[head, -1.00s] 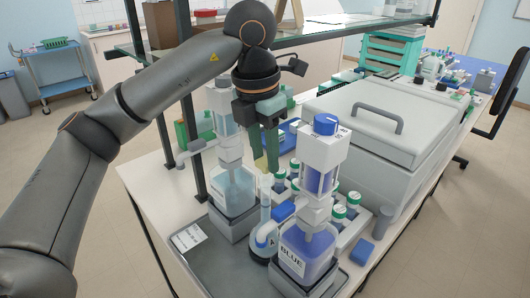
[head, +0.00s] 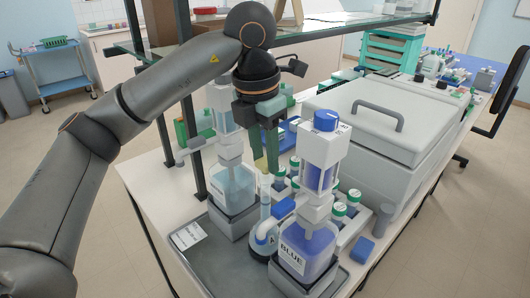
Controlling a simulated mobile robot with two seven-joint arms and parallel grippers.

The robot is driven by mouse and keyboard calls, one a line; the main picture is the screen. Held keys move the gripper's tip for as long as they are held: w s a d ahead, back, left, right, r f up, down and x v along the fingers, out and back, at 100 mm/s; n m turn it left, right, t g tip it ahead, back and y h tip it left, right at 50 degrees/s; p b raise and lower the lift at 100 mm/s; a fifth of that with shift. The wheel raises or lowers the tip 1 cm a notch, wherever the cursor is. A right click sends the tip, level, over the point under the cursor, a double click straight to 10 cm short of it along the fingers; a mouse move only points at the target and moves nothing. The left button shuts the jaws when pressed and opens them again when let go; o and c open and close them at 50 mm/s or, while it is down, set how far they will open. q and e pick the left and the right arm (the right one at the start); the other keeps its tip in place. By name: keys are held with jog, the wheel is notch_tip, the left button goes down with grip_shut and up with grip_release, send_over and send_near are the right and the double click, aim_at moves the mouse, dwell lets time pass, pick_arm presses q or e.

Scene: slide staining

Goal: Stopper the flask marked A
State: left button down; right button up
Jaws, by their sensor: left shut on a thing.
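The flask marked A (head: 260,241) stands low in the tray, partly hidden behind the BLUE bottle. Its narrow clear neck (head: 265,208) rises just left of a blue part. My left gripper (head: 269,170) points straight down above the neck. Its fingers are shut on a small pale yellowish piece (head: 261,165), probably the stopper, mostly hidden by the fingers. I cannot tell whether this piece touches the mouth of the neck. My right gripper is not in view.
The blue dispenser bottle labelled BLUE (head: 302,250) stands close at the right. A pale blue dispenser bottle (head: 234,187) stands at the left. White-and-green bottles (head: 339,209) stand behind. A grey lidded box (head: 372,122) fills the right side. The tray's front left (head: 205,262) is clear.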

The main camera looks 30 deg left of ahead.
pick_arm(q)
jog(key=shift+f, duration=0.35)
dwell(0.6)
jog(key=shift+c, duration=2.3)
grip_release()
jog(key=shift+o, duration=0.3)
jog(key=o, duration=0.3)
jog(key=shift+o, duration=0.2)
jog(key=shift+r, duration=0.1)
jog(key=shift+r+p, duration=2.4)
jog(key=shift+r, duration=0.6)
